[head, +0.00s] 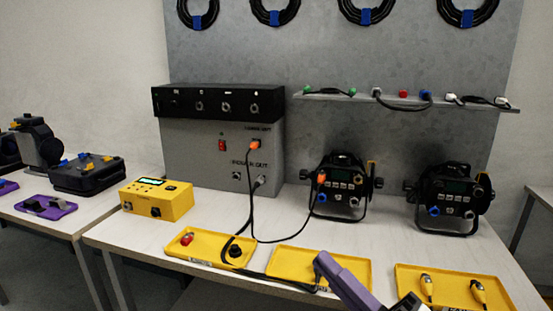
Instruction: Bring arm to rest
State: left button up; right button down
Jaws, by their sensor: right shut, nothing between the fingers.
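My right gripper (321,272) is at the bottom of the head view, right of centre. It comes in from below with a purple body and a dark tip, over the front of the middle yellow tray (350,266). It is shut and empty. A black cable (285,281) runs along the tray's front edge near the tip; I cannot tell whether they touch. My left gripper is not in view.
Two black par cans (341,184) (450,195) stand at the back right. Yellow trays (405,268) (188,252) flank the middle one. A yellow tester (157,199) stands left. White bench (300,229) between is partly free.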

jog(key=d+f+m+t+h, duration=0.1)
jog(key=d+f+m+h, duration=0.1)
jog(key=f+m+h, duration=0.35)
jog(key=d+f+m+h, duration=0.3)
jog(key=f+m, duration=0.3)
jog(key=f, duration=0.2)
jog(key=s+d+f+m+g+h, duration=0.1)
jog(key=s+f+m+g, duration=0.3)
jog(key=s+f, duration=0.5)
jog(key=s+d+f+m+g+h, duration=0.1)
jog(key=s+f+m+g+h, duration=0.2)
jog(key=f, duration=1.4)
jog(key=s+m+g, duration=0.1)
jog(key=s+m, duration=0.3)
jog(key=s, duration=0.3)
jog(key=shift+s+f+m+g+h, duration=0.15)
jog(key=shift+s+m+g+h, duration=0.05)
jog(key=shift+m+g+h, duration=0.2)
